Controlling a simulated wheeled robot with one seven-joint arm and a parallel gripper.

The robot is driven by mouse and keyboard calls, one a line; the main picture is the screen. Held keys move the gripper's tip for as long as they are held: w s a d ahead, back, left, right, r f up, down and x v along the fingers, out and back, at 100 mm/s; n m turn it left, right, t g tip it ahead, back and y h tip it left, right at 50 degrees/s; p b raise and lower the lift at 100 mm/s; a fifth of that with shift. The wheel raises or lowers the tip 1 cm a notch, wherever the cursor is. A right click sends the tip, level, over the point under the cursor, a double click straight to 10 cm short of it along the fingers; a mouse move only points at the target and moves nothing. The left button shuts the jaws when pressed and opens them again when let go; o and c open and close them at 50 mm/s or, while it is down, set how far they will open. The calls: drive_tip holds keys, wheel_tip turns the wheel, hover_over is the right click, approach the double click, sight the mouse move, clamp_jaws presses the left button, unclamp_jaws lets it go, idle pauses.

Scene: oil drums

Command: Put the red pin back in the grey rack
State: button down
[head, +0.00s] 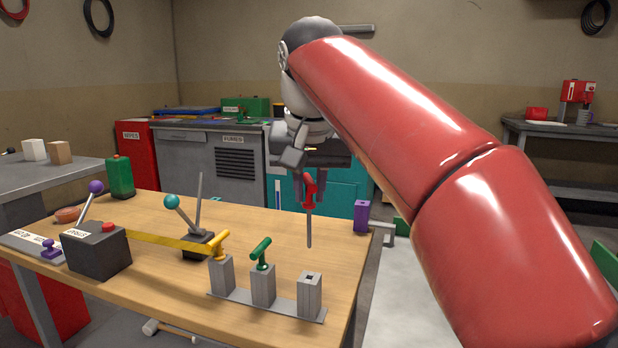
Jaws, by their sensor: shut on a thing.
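My gripper (311,172) is shut on the red pin (309,190) and holds it upright above the right part of the wooden table, its grey shaft pointing down. The jaws are partly hidden by the arm and pin. The grey rack (263,306) stands at the table's front right, nearer the camera than the pin. It has three grey posts on a flat base. A yellow pin (219,242) is in the left post and a green pin (261,250) in the middle one. The right post (310,295) shows an empty square hole on top.
The tabletop between lever and purple block is mostly clear.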

sight(310, 245)
drive_tip(key=shift+s+f, duration=0.15)
drive_tip(key=shift+f, duration=0.5)
drive_tip(key=shift+f+b, duration=1.15)
drive_tip(key=shift+f, duration=0.45)
drive_tip(key=shift+f+b, duration=1.05)
drive_tip(key=shift+f, duration=0.75)
drive_tip(key=shift+f+b, duration=0.75)
drive_tip(key=shift+f, duration=0.25)
drive_tip(key=shift+f, duration=0.25)
drive_tip(key=shift+f+b, duration=1)
drive_tip(key=shift+f, duration=0.15)
